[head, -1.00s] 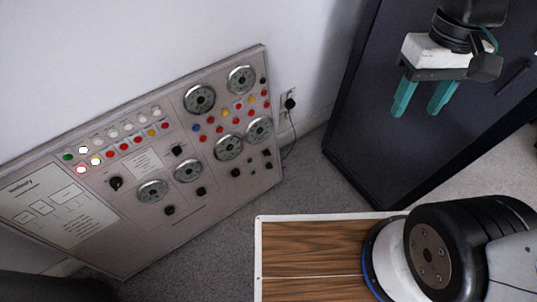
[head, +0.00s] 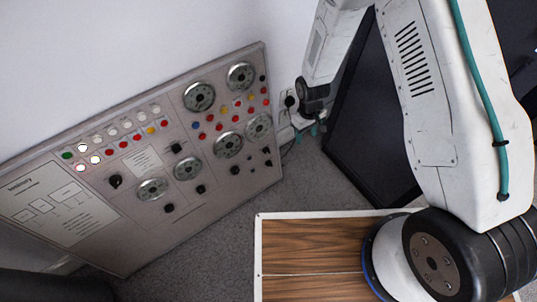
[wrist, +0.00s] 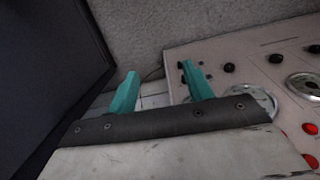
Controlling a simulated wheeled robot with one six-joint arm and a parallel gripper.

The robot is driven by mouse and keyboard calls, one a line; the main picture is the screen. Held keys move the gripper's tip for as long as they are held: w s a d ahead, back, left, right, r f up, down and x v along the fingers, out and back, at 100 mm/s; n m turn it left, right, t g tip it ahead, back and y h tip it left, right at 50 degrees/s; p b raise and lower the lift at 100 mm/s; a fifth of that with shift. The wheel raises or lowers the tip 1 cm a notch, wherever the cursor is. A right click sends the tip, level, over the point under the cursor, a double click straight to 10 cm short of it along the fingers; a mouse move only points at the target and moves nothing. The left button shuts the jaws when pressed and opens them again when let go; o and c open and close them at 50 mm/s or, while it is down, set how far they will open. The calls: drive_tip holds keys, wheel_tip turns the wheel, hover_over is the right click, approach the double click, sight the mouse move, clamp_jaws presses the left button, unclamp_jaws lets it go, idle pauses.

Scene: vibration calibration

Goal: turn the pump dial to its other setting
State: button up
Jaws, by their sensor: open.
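A grey control panel (head: 130,245) leans against the wall at the left in the head view, with several black knobs such as a large one (head: 115,182) at left and smaller ones along the lower edge (head: 235,172). I cannot read which knob is the pump dial. My gripper (head: 311,128) is just right of the panel's right edge, small and partly hidden by my wrist. In the wrist view my gripper (wrist: 160,75) shows two teal fingers apart with nothing between them. The panel (wrist: 225,52) with black knobs (wrist: 229,67) lies beyond and right of them.
Round gauges (head: 228,146) and coloured lamps (head: 123,145) cover the panel. A wall socket with a plug (head: 289,101) is by its right edge. A dark cabinet (head: 365,150) stands at right. A wood-topped board (head: 310,250) lies in front. Grey carpet (head: 225,235) is clear between.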

wheel_tip(320, 180, down, 17)
drive_tip(key=a+n+t, duration=0.2)
drive_tip(key=a, duration=0.1)
drive_tip(key=n+t+y, duration=0.7)
drive_tip(key=t+y, duration=0.1)
drive_tip(key=t, duration=0.4)
approach(267, 151)
drive_tip(key=a, duration=0.1)
drive_tip(key=x, duration=0.7)
drive_tip(key=shift+w+f, duration=0.35)
drive_tip(key=shift+d, duration=0.1)
drive_tip(key=c, duration=1)
